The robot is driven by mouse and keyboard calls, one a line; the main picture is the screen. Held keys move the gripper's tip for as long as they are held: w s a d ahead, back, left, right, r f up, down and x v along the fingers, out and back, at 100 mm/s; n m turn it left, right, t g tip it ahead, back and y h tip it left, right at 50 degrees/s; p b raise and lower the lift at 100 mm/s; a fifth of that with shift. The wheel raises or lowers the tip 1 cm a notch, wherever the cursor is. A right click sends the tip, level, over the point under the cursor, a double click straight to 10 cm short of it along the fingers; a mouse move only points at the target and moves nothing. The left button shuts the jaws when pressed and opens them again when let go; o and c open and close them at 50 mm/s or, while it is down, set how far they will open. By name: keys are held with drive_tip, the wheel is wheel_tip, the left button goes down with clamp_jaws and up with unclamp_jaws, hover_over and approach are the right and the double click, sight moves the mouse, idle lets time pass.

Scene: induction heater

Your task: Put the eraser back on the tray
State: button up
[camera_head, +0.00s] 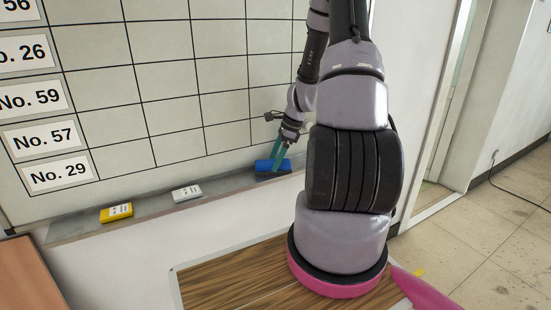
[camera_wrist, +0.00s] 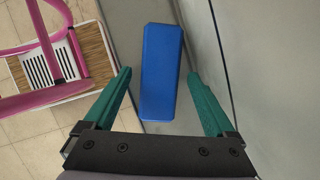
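The blue eraser (camera_head: 272,166) lies at the right end of the long grey tray (camera_head: 150,208) under the whiteboard. In the wrist view the eraser (camera_wrist: 161,72) rests flat on the grey tray surface (camera_wrist: 125,20). My gripper (camera_head: 278,157) reaches down over the eraser. In the wrist view its two green fingers (camera_wrist: 160,80) are apart, one on each side of the eraser's near part. A gap shows between each finger and the eraser. The eraser's underside is hidden.
A white box (camera_head: 186,192) and a yellow box (camera_head: 116,212) stand on the tray to the left. The whiteboard (camera_head: 170,80) with a grid and number labels rises behind it. A doorway (camera_head: 452,100) and open floor (camera_head: 490,240) lie to the right.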

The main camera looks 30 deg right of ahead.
drive_tip(key=v, duration=1.3)
drive_tip(key=s+a+r+n+t+h, duration=0.1)
drive_tip(key=s+a+r+n, duration=0.25)
drive_tip(key=a+r, duration=0.35)
drive_tip(key=s+a+r+n+t+h, duration=0.1)
drive_tip(key=s+a+r+n, duration=0.1)
drive_tip(key=a+r+n, duration=0.45)
drive_tip(key=s+a+r+n+t, duration=0.3)
drive_tip(key=s+a+r+n, duration=0.2)
drive_tip(key=s+r+n, duration=0.3)
drive_tip(key=s+r, duration=0.2)
drive_tip(key=s, duration=0.2)
